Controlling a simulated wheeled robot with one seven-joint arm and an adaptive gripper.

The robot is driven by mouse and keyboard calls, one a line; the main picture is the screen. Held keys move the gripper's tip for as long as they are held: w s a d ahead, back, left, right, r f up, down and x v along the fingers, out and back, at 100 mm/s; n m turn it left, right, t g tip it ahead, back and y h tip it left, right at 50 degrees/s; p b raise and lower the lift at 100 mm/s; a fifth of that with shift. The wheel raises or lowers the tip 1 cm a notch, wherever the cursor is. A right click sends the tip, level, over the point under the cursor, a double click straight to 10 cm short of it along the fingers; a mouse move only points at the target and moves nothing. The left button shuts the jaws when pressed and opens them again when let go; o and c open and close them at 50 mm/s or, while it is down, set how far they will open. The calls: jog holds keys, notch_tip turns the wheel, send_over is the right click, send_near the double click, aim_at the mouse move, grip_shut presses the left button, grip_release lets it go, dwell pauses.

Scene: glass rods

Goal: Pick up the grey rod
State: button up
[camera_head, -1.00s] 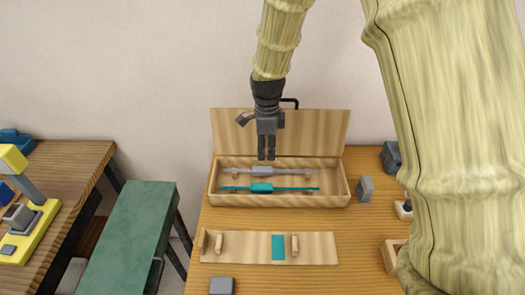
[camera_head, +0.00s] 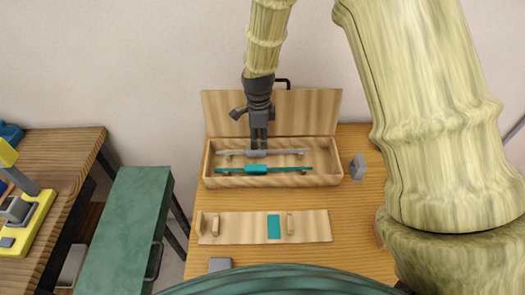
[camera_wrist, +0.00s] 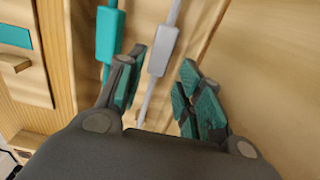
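The grey rod (camera_head: 290,152), with a thicker grey block at its middle, lies in the open wooden case (camera_head: 325,178), behind a teal rod (camera_head: 257,169). My gripper (camera_head: 258,146) points down at the grey rod's middle block. In the wrist view my gripper (camera_wrist: 163,62) is open, and the grey rod (camera_wrist: 159,54) runs between its two fingers, nearer the left one. Whether the fingertips reach down around the block is hard to tell. The teal rod (camera_wrist: 109,35) lies just outside the left finger.
The case's raised lid (camera_head: 310,110) stands behind it. A wooden board with a teal patch (camera_head: 274,227) lies in front on the table (camera_head: 350,215). A grey block (camera_head: 358,166) stands right of the case. A green bench (camera_head: 125,230) is at the left.

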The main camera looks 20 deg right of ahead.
aim_at(259, 149)
jog(key=shift+s+f, duration=0.15)
jog(key=shift+f, duration=0.2)
notch_tip(259, 149, down, 3)
jog(key=shift+r+p, duration=0.1)
jog(key=shift+p, duration=0.75)
jog(key=shift+f, duration=0.75)
grip_shut()
